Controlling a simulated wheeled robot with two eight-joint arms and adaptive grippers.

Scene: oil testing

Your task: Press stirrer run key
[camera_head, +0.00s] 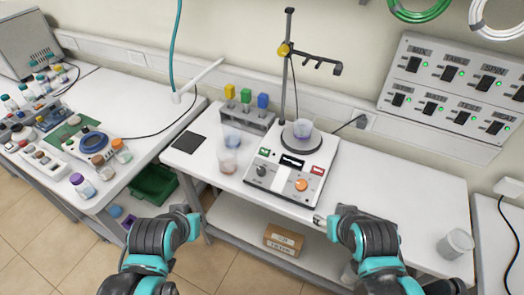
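The stirrer (278,186) is a white box on the middle table with a dark knob, an orange knob and a small dark display on its sloped front. A green key (264,152) sits at its upper left and a red key (318,170) at its upper right; their lettering is too small to read. My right gripper (319,220) is at the table's front edge, just below and right of the stirrer, apart from the keys. My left gripper (184,210) is before the table's front left. Whether either is open is unclear.
A stand rod (290,60) with a clamp rises behind the stirrer. Beakers (228,160) and a rack with coloured-top items (245,118) stand left of it. A cup (455,243) stands at the right. The tabletop between stirrer and cup is largely clear. A switch panel (450,85) hangs behind.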

